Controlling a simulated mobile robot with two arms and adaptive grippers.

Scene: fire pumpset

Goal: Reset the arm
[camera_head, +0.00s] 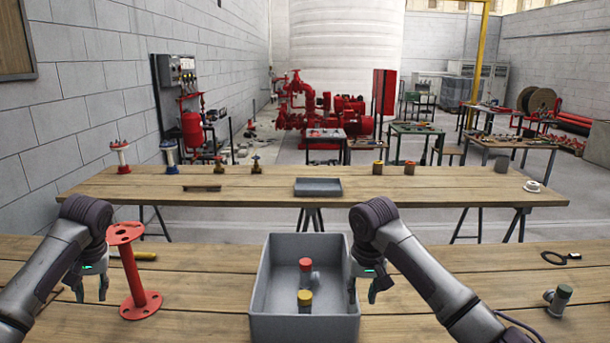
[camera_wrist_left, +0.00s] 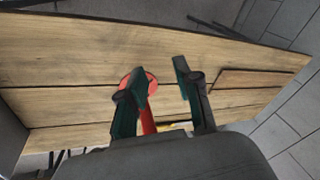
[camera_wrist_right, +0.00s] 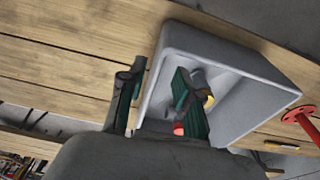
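My left gripper (camera_head: 91,288) hangs over the left part of the near wooden table, just left of a red flanged spool (camera_head: 132,262) that stands upright. Its two fingers are apart with nothing between them, as the left wrist view (camera_wrist_left: 163,95) also shows. My right gripper (camera_head: 364,287) hangs at the right wall of a grey bin (camera_head: 258,290). Its fingers are apart and hold nothing; in the right wrist view (camera_wrist_right: 155,95) they overlap the bin's edge in the picture. I cannot tell whether they touch the bin. Both forearms reach in from the near edge.
The bin holds a red-capped fitting (camera_head: 305,272) and a yellow-capped fitting (camera_head: 304,298). A yellow-handled tool (camera_head: 133,255) lies behind the spool. A grey-green fitting (camera_head: 558,299) and a black ring-ended part (camera_head: 561,258) lie at the right. A second table (camera_head: 430,188) stands beyond.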

